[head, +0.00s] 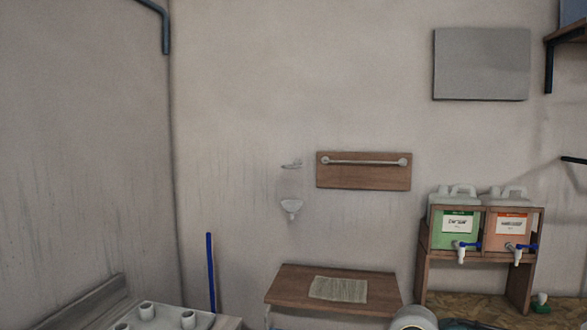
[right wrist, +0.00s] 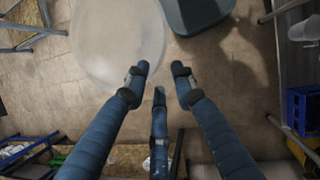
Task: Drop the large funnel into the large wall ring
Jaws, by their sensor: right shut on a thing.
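A pale, translucent round piece (right wrist: 118,40), which looks like the large funnel, fills the upper left of the right wrist view. My right gripper (right wrist: 160,72) has its blue fingers at the piece's lower right edge and is shut on it; the exact contact is hard to see. In the head view a small pale wall ring (head: 291,165) sticks out from the back wall. Which ring is the large one I cannot tell. My left gripper is not in view.
A wooden board with a rail (head: 363,171) is to the right of the ring. Below is a wooden bench (head: 285,288) with a ribbed mat (head: 338,289). Two tapped canisters (head: 459,222) (head: 511,222) stand on a rack at right. A blue rod (head: 211,272) stands at left.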

